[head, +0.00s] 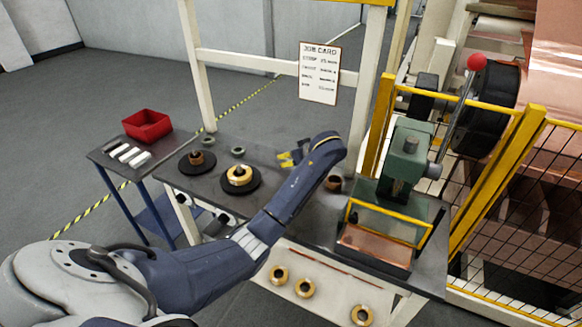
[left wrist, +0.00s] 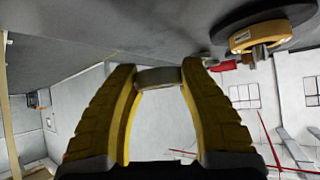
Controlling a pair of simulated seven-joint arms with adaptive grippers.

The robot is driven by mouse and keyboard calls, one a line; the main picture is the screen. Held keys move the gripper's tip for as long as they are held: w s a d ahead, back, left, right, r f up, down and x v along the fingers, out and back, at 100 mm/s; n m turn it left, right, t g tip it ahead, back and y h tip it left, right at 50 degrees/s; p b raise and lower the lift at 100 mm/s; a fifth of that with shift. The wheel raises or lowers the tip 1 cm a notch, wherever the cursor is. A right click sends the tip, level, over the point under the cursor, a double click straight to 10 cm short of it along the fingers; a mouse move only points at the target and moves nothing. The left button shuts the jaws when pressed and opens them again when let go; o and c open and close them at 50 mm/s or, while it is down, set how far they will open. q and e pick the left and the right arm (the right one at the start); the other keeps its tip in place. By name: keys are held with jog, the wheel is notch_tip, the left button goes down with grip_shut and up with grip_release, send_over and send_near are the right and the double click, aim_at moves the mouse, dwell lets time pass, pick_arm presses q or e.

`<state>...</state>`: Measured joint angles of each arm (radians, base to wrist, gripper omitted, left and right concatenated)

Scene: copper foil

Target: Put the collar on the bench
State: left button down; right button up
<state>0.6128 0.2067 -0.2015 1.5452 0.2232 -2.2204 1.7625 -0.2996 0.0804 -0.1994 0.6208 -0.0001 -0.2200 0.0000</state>
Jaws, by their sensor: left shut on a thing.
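My left gripper (head: 291,158) is over the bench (head: 215,184), toward its back edge, with its yellow fingers left of the wrist. In the left wrist view its two yellow fingers (left wrist: 158,80) are shut on a small grey ring, the collar (left wrist: 158,77), held at the fingertips. The bench surface (left wrist: 100,35) fills the top of that view; I cannot tell whether the collar touches it. In the head view the collar cannot be made out at the gripper. My right gripper is not in view.
A brown ring (head: 333,183) and a green machine (head: 402,165) are right. A red bin (head: 147,124) is far left.

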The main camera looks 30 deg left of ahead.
pick_arm(q)
jog(key=shift+f, duration=1.9)
jog(key=shift+f, duration=0.6)
jog(key=c, duration=0.7)
grip_release()
jog(key=shift+a+r, duration=0.1)
jog(key=shift+r, duration=0.4)
jog(key=v, duration=1.2)
jog(key=shift+r, duration=0.15)
